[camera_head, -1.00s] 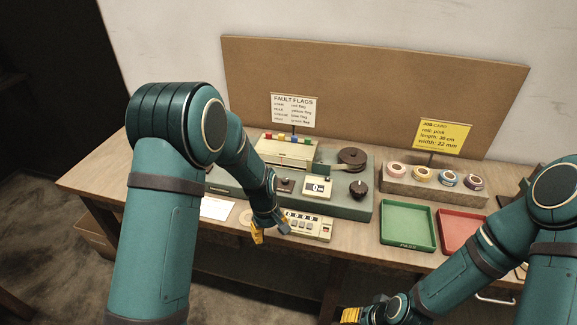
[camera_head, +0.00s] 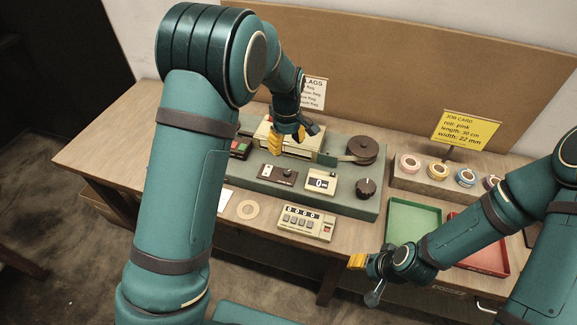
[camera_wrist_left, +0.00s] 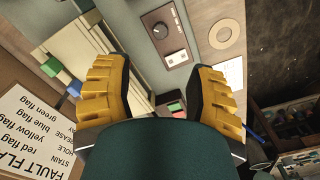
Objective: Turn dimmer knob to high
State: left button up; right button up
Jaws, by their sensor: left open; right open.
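A small panel (camera_head: 278,175) with a small dark dial lies on the grey-green machine; in the left wrist view the dial (camera_wrist_left: 160,30) shows beyond my fingertips. A larger black knob (camera_head: 366,187) stands at the machine's right end. No readable label tells me which one is the dimmer. My left gripper (camera_head: 288,138) is open and empty above the machine's cream box, behind the small panel; its yellow fingers are spread in the wrist view (camera_wrist_left: 158,75). My right gripper (camera_head: 357,262) is open, in front of the table edge, away from both knobs.
A brown reel (camera_head: 361,150) stands behind the black knob. A 0 m display (camera_head: 321,182) sits between the dials. A counter box (camera_head: 307,222) and tape ring (camera_head: 248,209) lie in front. Green tray (camera_head: 413,214), red tray (camera_head: 490,250) and tape rolls (camera_head: 438,171) are right.

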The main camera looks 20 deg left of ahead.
aim_at(287, 171)
pick_arm(q)
notch_tip(287, 171, down, 12)
jog(key=shift+f+b, duration=0.1)
jog(key=shift+b, duration=0.2)
grip_shut()
